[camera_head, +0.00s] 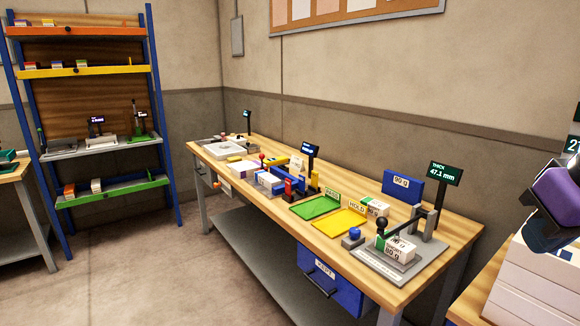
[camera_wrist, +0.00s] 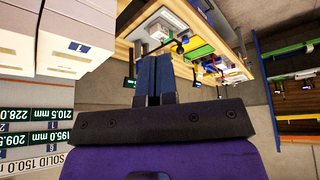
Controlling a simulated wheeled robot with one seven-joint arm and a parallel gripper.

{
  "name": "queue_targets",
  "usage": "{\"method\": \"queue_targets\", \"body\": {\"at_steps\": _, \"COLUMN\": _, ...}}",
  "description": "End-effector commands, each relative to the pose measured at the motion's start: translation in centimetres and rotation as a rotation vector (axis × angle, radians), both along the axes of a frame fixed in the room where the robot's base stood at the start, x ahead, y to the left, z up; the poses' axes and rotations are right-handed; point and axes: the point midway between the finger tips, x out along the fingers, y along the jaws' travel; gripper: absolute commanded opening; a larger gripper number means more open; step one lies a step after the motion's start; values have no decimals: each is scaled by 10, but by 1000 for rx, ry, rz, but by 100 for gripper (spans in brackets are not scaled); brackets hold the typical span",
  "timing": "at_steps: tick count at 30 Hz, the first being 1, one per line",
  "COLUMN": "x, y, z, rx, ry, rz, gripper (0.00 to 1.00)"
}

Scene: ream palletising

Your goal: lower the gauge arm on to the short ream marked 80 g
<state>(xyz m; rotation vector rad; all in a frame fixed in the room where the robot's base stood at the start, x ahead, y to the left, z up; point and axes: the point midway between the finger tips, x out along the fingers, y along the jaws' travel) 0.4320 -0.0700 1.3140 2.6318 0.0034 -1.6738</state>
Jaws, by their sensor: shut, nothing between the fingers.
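The short ream marked 80 g (camera_head: 401,250) is a white block with black print. It lies on the grey plate of the thickness gauge (camera_head: 374,264) at the right end of the workbench. The gauge arm (camera_head: 408,221) runs from a grey post towards a black knob (camera_head: 381,224) near the ream; I cannot tell whether it touches the ream. The gauge display (camera_head: 445,174) reads "THICK 47.1 mm". My gripper (camera_wrist: 154,62) is shut and empty in the wrist view, in the air away from the gauge. Its purple and black body shows at the right edge of the head view.
White stacked reams (camera_head: 530,275) stand at right. A blue drawer (camera_head: 330,283) hangs below the bench.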

Motion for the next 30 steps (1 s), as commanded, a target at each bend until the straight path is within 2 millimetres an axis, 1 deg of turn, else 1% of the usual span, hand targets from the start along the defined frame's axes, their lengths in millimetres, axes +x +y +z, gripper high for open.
{"method": "queue_targets", "body": {"at_steps": 1, "x": -2, "y": 1, "z": 1, "rx": 11, "ry": -14, "rz": -9, "gripper": 9}}
{"method": "queue_targets", "body": {"at_steps": 2, "x": -2, "y": 1, "z": 2, "rx": 16, "ry": -19, "rz": -12, "gripper": 16}}
{"method": "queue_targets", "body": {"at_steps": 3, "x": -3, "y": 1, "z": 2, "rx": 21, "ry": -24, "rz": -15, "gripper": 25}}
{"method": "queue_targets", "body": {"at_steps": 5, "x": -3, "y": 1, "z": 2, "rx": 23, "ry": -26, "rz": -17, "gripper": 39}}
{"method": "queue_targets", "body": {"at_steps": 6, "x": -2, "y": 1, "z": 2, "rx": 24, "ry": -27, "rz": -17, "gripper": 48}}
{"method": "queue_targets", "body": {"at_steps": 8, "x": 2, "y": 0, "z": 1, "rx": 24, "ry": -31, "rz": -18, "gripper": 62}}
{"method": "queue_targets", "body": {"at_steps": 11, "x": 19, "y": -3, "z": -1, "rx": 26, "ry": -57, "rz": -28, "gripper": 62}}
{"method": "queue_targets", "body": {"at_steps": 14, "x": 49, "y": -10, "z": -7, "rx": 28, "ry": -105, "rz": -46, "gripper": 62}}
{"method": "queue_targets", "body": {"at_steps": 15, "x": 64, "y": -13, "z": -10, "rx": 30, "ry": -132, "rz": -54, "gripper": 62}}
{"method": "queue_targets", "body": {"at_steps": 21, "x": 132, "y": -27, "z": -27, "rx": 36, "ry": -264, "rz": -86, "gripper": 62}}
{"method": "queue_targets", "body": {"at_steps": 27, "x": 192, "y": -37, "z": -50, "rx": 43, "ry": -396, "rz": -99, "gripper": 62}}
{"method": "queue_targets", "body": {"at_steps": 30, "x": 219, "y": -40, "z": -64, "rx": 48, "ry": -461, "rz": -97, "gripper": 62}}
